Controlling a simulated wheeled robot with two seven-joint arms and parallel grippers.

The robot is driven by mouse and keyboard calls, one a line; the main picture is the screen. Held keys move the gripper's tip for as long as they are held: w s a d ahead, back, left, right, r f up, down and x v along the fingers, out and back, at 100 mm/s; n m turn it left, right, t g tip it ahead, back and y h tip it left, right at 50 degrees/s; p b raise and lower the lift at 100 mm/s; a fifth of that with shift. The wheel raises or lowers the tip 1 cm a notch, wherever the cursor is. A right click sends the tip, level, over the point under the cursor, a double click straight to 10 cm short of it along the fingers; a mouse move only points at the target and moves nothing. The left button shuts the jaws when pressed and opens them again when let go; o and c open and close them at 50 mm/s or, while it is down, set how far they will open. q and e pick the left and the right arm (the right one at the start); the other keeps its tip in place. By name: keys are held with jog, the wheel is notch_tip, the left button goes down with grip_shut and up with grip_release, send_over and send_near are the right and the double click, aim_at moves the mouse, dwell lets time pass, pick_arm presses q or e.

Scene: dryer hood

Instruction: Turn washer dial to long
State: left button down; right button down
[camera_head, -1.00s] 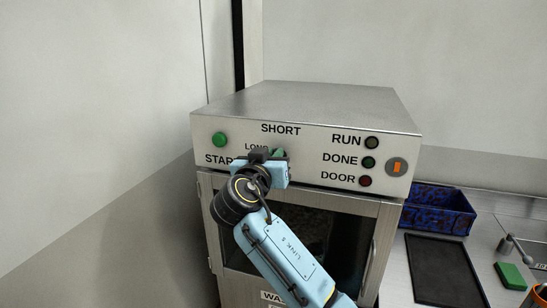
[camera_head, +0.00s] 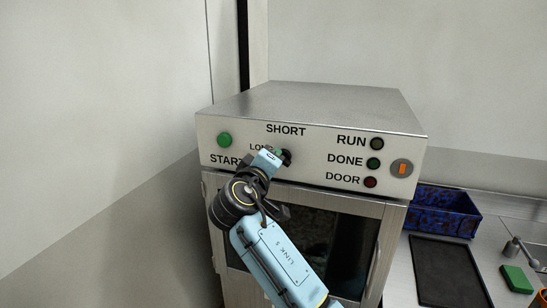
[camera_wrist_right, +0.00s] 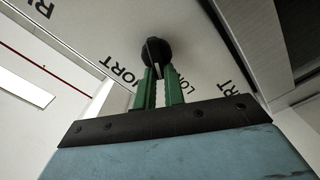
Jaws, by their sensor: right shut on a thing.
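The washer dial (camera_wrist_right: 156,51) is a round black knob with a raised grip bar, on the machine's light front panel. In the head view the dial (camera_head: 287,158) is mostly hidden behind my right gripper (camera_head: 279,154), below the SHORT label and beside the partly covered LONG label. In the right wrist view the green fingers of my right gripper (camera_wrist_right: 158,74) are shut on the dial's bar. The LONG label lies just right of the fingers, and SHORT lies left. I cannot tell exactly which label the bar points at. My left gripper is not in view.
The panel also has a green start button (camera_head: 224,140), RUN, DONE and DOOR lamps, and an orange switch (camera_head: 401,168). A blue bin (camera_head: 440,225), a black tray (camera_head: 447,270) and a green block (camera_head: 516,279) are on the counter at right. A wall is at left.

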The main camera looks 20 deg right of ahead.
jog(key=n, duration=0.3)
jog(key=f+n, duration=0.1)
jog(key=n, duration=0.2)
jog(key=shift+w+a, duration=0.1)
jog(key=shift+a, duration=0.05)
dwell(0.6)
jog(key=c, duration=1.5)
grip_release()
jog(key=shift+b+v, duration=1.7)
jog(key=shift+v, duration=5.05)
